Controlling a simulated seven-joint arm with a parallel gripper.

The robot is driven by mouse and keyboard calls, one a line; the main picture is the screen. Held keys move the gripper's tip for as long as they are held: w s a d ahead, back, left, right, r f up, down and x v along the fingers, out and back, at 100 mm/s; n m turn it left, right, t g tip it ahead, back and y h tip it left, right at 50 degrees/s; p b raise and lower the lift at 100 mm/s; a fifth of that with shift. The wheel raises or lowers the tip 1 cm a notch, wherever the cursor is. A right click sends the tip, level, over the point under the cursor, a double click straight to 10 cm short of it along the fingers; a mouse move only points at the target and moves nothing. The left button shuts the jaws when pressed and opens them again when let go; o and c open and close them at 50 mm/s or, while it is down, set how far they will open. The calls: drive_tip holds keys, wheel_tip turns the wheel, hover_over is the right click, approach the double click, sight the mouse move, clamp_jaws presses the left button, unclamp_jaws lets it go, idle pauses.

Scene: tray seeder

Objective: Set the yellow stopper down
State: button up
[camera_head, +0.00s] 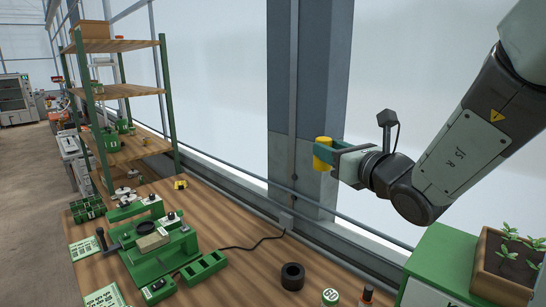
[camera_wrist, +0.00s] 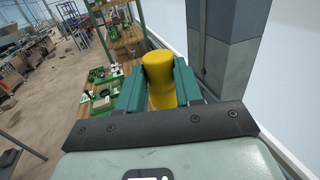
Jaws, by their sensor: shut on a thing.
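The yellow stopper (camera_head: 323,153) is a short yellow cylinder held in the air, in front of the grey post and well above the wooden bench. My gripper (camera_head: 335,154) is shut on it, coming in from the right. In the wrist view the stopper (camera_wrist: 160,80) stands between the two teal fingers of my gripper (camera_wrist: 160,88), with its rounded top toward the camera. The stopper touches nothing but the fingers. Its side behind the near finger is hidden in the head view.
The wooden bench (camera_head: 225,225) holds a green seeder machine (camera_head: 160,262), a black ring (camera_head: 292,276) and a round white-topped item (camera_head: 330,297). A green box with a seedling planter (camera_head: 500,265) stands at right. A shelf (camera_head: 115,45) rises at back left. The bench middle is mostly bare.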

drive_tip(key=shift+s+a+r+m+t+h, duration=0.2)
drive_tip(key=shift+s+r+m+t+h, duration=0.1)
drive_tip(key=shift+r+m+h, duration=0.35)
drive_tip(key=shift+s+a+r+m+t+h, duration=0.15)
drive_tip(key=shift+r+m+t+h, duration=0.25)
drive_tip(key=shift+h, duration=0.45)
drive_tip(key=w+a+f+n+g+y, duration=0.3)
drive_tip(key=w+a+f+y, duration=0.15)
drive_tip(key=f, duration=0.45)
drive_tip(key=w+a+f+n+g+y, duration=0.2)
drive_tip(key=w+a+f+n+y, duration=0.15)
drive_tip(key=w+f, duration=0.35)
drive_tip(key=shift+s+a+f+n+g+y, duration=0.75)
drive_tip(key=shift+a+f, duration=1.15)
drive_tip(key=shift+f, duration=3)
drive_tip(key=shift+s+a+f+n+g+y, duration=0.4)
drive_tip(key=shift+s+a+f+g, duration=1.1)
drive_tip(key=shift+f, duration=3.4)
drive_tip(key=shift+s+a+f+n+g+y, duration=0.5)
drive_tip(key=shift+a+f, duration=1.8)
drive_tip(key=shift+f, duration=2.6)
drive_tip(key=shift+f, duration=0.6)
drive_tip(key=o, duration=1.1)
